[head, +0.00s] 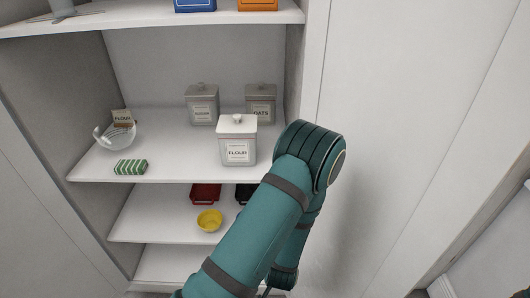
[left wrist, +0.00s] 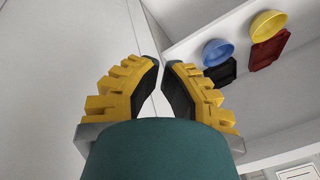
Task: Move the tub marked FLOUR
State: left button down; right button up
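The white square tub marked FLOUR (head: 237,142) stands upright with its lid on, near the front right of the middle shelf (head: 190,170). My left arm's elbow rises just right of it and covers part of the shelf's right end. My left gripper is hidden behind that arm in the head view. In the left wrist view my left gripper (left wrist: 162,64) shows yellow-backed fingers with black pads, a narrow gap between the tips and nothing between them. It is apart from the tub. My right gripper is in neither view.
Two grey tubs, one marked OATS (head: 261,104) and another (head: 202,105), stand behind. A glass bowl (head: 117,136), a small FLOUR card (head: 122,117) and a green striped block (head: 130,167) are left. Below are a yellow bowl (head: 209,220), red tray (head: 205,193) and blue bowl (left wrist: 216,52).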

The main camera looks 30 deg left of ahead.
pick_arm(q)
jog(key=w+a+r+m+t+y, duration=0.3)
jog(key=w+a+r+y, duration=0.1)
jog(key=w+a, duration=0.2)
jog(key=w+r+m+t+y+b, duration=0.1)
jog(key=w+r+m+t+y, duration=0.2)
jog(key=r, duration=0.6)
jog(key=w+r+m+t+y+b, duration=0.1)
jog(key=w+r+t+y, duration=0.2)
jog(key=w+r, duration=0.35)
jog(key=x, duration=1.3)
jog(key=s+a+r+b+x, duration=0.1)
jog(key=x, duration=0.5)
jog(key=shift+w+a+r, duration=0.1)
jog(key=shift+w+a, duration=0.05)
jog(key=shift+a, duration=0.2)
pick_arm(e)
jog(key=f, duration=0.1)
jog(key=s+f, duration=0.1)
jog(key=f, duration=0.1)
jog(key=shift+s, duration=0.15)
pick_arm(q)
jog(key=shift+a, duration=0.1)
